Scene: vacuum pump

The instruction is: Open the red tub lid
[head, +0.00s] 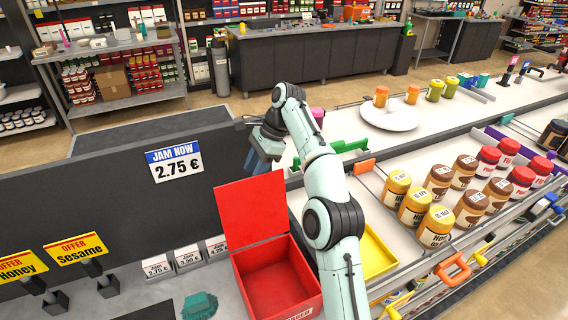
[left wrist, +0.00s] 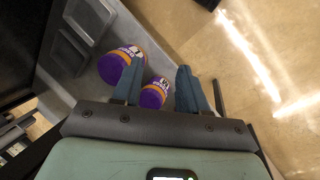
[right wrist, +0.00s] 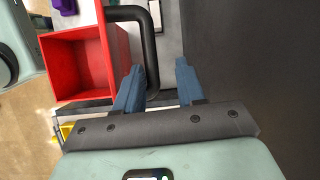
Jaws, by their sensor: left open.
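The red tub (head: 275,280) stands on the counter at the lower middle of the head view. Its red lid (head: 250,212) stands up along the tub's far side, so the box is open and looks empty inside. The tub also shows at the left of the right wrist view (right wrist: 75,65). My right gripper (head: 257,160) is just above and behind the lid's upper edge, with its fingers apart and no lid between them. My left gripper (left wrist: 155,85) shows only in its wrist view, with its fingers apart above purple-lidded jars (left wrist: 121,67).
A black bent bar (right wrist: 150,45) passes close to my right fingers. A dark panel with a jam price sign (head: 174,162) stands left of the tub. A yellow tray (head: 372,255) and several jars (head: 413,206) are to its right.

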